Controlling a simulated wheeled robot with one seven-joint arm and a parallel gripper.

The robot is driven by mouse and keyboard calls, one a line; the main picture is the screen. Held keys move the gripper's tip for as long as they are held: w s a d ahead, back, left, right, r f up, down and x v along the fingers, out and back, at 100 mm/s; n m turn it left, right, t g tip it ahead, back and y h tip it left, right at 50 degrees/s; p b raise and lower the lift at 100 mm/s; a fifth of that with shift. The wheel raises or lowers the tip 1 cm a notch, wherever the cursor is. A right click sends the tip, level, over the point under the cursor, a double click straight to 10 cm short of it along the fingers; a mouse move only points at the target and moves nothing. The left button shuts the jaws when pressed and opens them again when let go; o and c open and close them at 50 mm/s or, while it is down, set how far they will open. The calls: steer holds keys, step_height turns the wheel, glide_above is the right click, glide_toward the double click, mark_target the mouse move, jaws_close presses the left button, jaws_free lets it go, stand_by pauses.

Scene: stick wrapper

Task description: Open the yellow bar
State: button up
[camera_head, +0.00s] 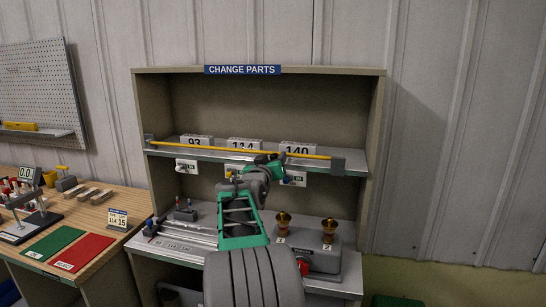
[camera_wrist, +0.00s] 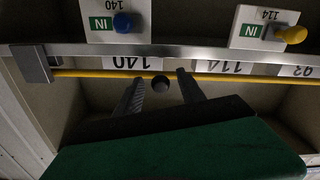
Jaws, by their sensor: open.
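The yellow bar (camera_head: 215,148) runs across the front of the upper shelf in the head view, lying between a small bracket at its left end and a grey block (camera_head: 338,163) at its right end. My gripper (camera_head: 278,161) is up at the shelf front, near the right part of the bar. In the wrist view, which looks turned upside down, the bar (camera_wrist: 90,73) crosses just beyond my two spread fingertips (camera_wrist: 160,78). The gripper is open and nothing is held. I cannot tell whether a finger touches the bar.
White parts marked 93 (camera_head: 197,142), 114 (camera_head: 243,145) and 140 (camera_head: 299,148) stand behind the bar. Tags with coloured knobs hang below the shelf edge. Two brass funnels (camera_head: 283,222) (camera_head: 329,228) stand on the lower counter. A wooden bench (camera_head: 110,195) is at left.

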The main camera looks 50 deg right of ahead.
steer(key=shift+c, duration=0.4)
jaws_close()
stand_by(1.0)
